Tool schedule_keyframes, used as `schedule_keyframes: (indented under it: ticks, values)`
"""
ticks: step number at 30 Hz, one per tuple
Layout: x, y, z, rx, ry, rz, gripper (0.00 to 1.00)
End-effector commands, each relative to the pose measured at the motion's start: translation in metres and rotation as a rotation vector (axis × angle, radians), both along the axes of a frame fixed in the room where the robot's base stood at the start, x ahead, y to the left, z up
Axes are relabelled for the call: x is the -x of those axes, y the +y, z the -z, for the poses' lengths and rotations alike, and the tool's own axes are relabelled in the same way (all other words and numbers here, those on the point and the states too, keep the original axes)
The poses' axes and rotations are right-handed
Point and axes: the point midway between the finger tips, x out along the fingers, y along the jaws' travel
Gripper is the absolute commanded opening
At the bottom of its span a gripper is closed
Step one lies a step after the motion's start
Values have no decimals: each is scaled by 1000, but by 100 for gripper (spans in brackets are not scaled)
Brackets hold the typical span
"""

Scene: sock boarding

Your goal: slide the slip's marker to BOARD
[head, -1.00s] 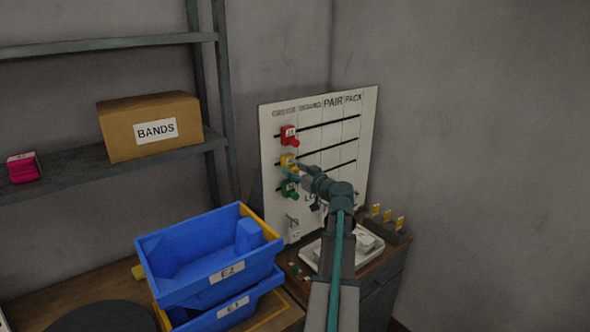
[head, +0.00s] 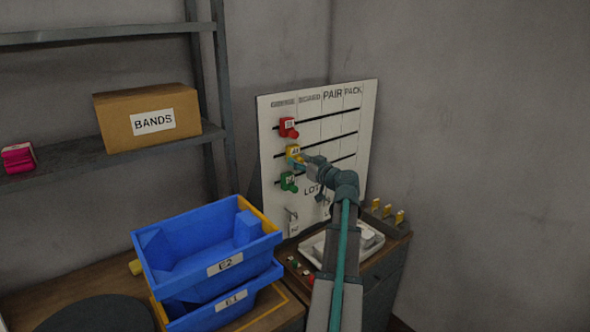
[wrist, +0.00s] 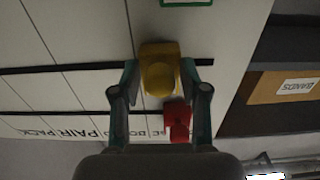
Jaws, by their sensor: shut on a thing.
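A white board (head: 340,123) stands upright against the wall, with columns headed by a small blurred word, BOARD, PAIR and PACK. Black horizontal tracks cross it. A yellow marker (head: 293,152) sits on the middle track, near the right side of the first column and short of the BOARD column's middle. My gripper (head: 301,159) is shut on this yellow marker. In the wrist view, the fingers of my gripper (wrist: 159,72) flank the yellow marker (wrist: 158,78). A red marker (head: 288,127) is on the track above, and a green marker (head: 288,181) is below.
In the wrist view the red marker (wrist: 178,122) is close beside one finger. Stacked blue bins (head: 190,255) stand left of the board on the bench. A white tray (head: 312,246) lies below it. The middle track right of the yellow marker looks clear.

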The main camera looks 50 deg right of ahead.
Motion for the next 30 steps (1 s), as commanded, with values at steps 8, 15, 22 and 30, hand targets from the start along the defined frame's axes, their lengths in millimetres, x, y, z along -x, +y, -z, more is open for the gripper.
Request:
schedule_keyframes:
  ticks: [8, 15, 22, 30]
  values:
    - [9, -39, 6, 1, -2, 2, 0]
    - [17, -70, 5, 1, -2, 1, 0]
    - [23, -84, 1, -1, -1, 1, 0]
    - [23, -83, -1, -1, 0, 0, 0]
